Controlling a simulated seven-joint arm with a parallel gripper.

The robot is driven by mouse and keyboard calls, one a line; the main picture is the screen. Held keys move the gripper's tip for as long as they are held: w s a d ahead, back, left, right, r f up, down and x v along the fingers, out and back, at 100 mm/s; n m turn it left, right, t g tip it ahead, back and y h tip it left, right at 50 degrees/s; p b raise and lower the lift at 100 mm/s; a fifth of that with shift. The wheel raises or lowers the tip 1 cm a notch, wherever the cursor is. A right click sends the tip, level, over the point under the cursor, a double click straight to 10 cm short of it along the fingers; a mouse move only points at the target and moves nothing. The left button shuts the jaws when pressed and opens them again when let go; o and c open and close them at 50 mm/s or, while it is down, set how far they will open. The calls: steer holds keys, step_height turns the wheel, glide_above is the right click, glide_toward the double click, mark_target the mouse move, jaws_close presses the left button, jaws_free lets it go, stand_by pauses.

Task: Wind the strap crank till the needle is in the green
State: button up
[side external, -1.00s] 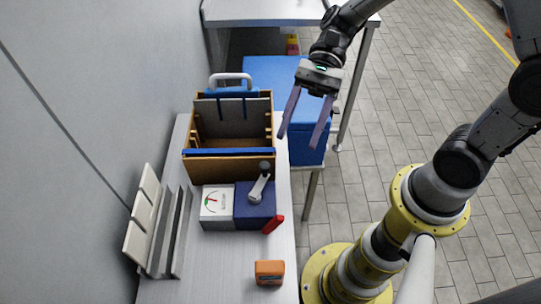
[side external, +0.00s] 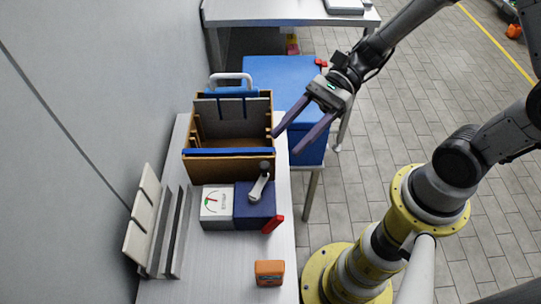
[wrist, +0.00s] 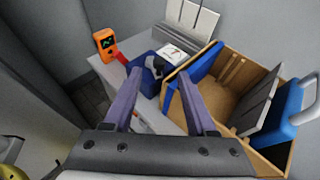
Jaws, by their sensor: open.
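The strap tensioner is a dark blue box (side external: 254,208) on the bench in the side view. A white gauge (side external: 217,203) with a red needle and a small green mark is on its left part. The needle's exact place against the green is too small to tell. The crank (side external: 260,184) is a grey arm with a dark knob at its upper end. A red lever (side external: 273,223) sticks out at the box's right. My gripper (side external: 284,144) is open and empty, above and to the right of the crank. The box also shows in the wrist view (wrist: 148,84), beyond my fingers.
A wooden crate (side external: 229,168) with blue strips and grey panels stands directly behind the box. An orange device (side external: 270,273) sits at the bench's front. A metal rack with pale panels (side external: 142,226) stands at left. A blue chest (side external: 285,90) is behind right.

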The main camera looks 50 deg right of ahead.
mark_target(266, 164)
steer(key=x, duration=0.6)
steer(key=shift+a+f, duration=0.15)
jaws_close()
